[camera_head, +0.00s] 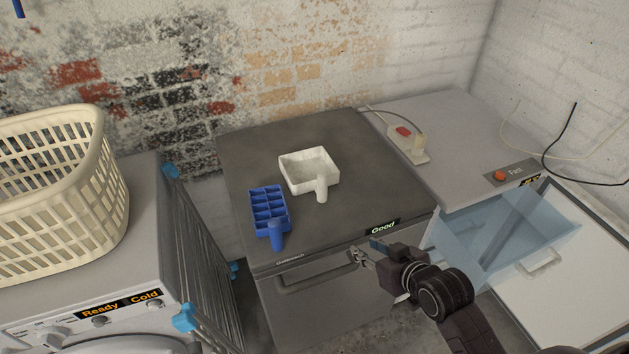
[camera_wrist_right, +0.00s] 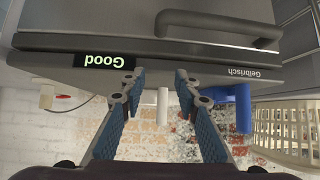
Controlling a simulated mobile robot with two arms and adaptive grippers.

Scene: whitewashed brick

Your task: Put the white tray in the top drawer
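The white tray (camera_head: 294,186) is a shallow square with a stubby round handle pointing to the front. It sits flat on top of the dark grey appliance (camera_head: 350,135). Its handle shows between my right fingers in the right wrist view (camera_wrist_right: 162,105), at a distance. My right gripper (camera_head: 364,252) is open and empty at the appliance's front edge, left of the "Good" display and apart from the tray. A translucent blue drawer (camera_head: 478,256) stands pulled out from the light grey appliance at the right and looks empty. My left gripper is not in view.
A blue compartment tray (camera_head: 268,204) with a handle lies left of the white tray. A power strip (camera_head: 410,148) sits on the light grey top. A laundry basket (camera_head: 60,200) stands on the washer. A folded drying rack (camera_head: 205,260) fills the left gap. An open white door (camera_head: 560,300) stands right.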

